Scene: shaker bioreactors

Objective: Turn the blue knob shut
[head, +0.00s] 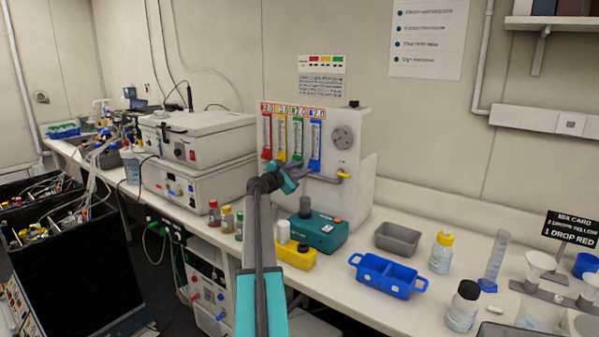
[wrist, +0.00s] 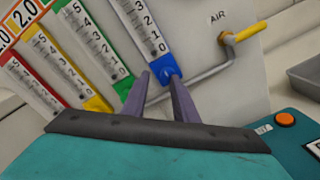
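The blue knob (head: 314,165) is at the foot of the blue-framed flow meter (head: 316,140), the rightmost of the coloured meters on the white gas panel. In the wrist view the blue knob (wrist: 167,74) shows just beyond the fingertips, nearer the right finger. My gripper (head: 297,174) is in front of the panel, just below and left of the knob in the head view. In the wrist view my gripper's two fingers (wrist: 159,82) stand apart with nothing held between them. I cannot tell whether a fingertip touches the knob.
Red, yellow and green meters (wrist: 95,45) stand left of the blue one. A grey pipe with a yellow valve handle (wrist: 245,33) labelled AIR is to the right. A teal device (head: 318,232) with an orange button (wrist: 285,119) stands below, beside a yellow block (head: 296,256).

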